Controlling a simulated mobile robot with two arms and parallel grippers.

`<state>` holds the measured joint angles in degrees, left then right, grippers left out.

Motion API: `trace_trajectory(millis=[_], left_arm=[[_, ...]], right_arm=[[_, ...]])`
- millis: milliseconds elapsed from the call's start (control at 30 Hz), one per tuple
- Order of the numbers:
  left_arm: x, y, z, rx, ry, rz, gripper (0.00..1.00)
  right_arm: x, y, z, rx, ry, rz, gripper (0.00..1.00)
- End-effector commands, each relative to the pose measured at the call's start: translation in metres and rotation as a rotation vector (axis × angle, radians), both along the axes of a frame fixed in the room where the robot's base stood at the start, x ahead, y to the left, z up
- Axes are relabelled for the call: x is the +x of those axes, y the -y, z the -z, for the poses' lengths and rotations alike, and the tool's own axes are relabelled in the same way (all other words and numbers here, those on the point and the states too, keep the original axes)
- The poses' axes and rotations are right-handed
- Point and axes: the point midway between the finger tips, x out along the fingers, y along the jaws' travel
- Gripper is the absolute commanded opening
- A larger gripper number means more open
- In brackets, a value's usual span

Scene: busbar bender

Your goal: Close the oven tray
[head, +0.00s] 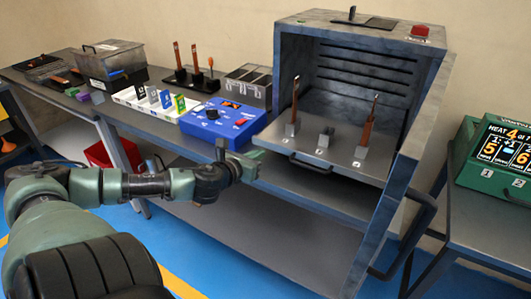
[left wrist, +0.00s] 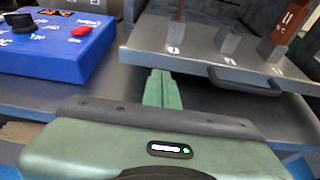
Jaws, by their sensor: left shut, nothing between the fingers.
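The oven (head: 290,72) is a grey box with its door swung open to the right. Its grey tray (head: 270,137) is pulled out at the front, with a dark handle (head: 312,166) on its front edge. Copper bars (head: 367,132) stand in small holders on the tray. In the left wrist view the tray front (left wrist: 190,58) and its handle (left wrist: 245,84) are ahead and to the right. My left gripper (head: 250,160) is shut and empty, just in front of the tray's left front corner. Its fingertips also show in the left wrist view (left wrist: 160,74). My right gripper is not in view.
A blue control box (head: 222,125) stands left of the oven. The open oven door (head: 392,215) with its handle juts out at the right. A green display box (head: 495,160) sits on the right table. The floor in front of the bench is clear.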

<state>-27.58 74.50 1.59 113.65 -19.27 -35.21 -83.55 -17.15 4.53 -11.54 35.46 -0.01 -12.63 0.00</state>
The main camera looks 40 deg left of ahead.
Motion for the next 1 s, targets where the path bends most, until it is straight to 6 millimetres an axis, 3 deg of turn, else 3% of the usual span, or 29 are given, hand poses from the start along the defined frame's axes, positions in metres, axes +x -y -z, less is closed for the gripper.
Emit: trace_trajectory(millis=[67, 500, 1000], left_arm=[[0.009, -0.002, 0.002, 0.0, 0.006, 0.0, 0.0], [0.041, -0.011, 0.0, -0.001, 0.002, -0.003, 0.0], [0.045, -0.011, 0.002, 0.0, -0.001, 0.0, 0.0]], right_arm=[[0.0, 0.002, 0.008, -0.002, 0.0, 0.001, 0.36], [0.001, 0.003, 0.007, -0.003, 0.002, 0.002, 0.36], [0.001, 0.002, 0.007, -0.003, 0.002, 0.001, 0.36]])
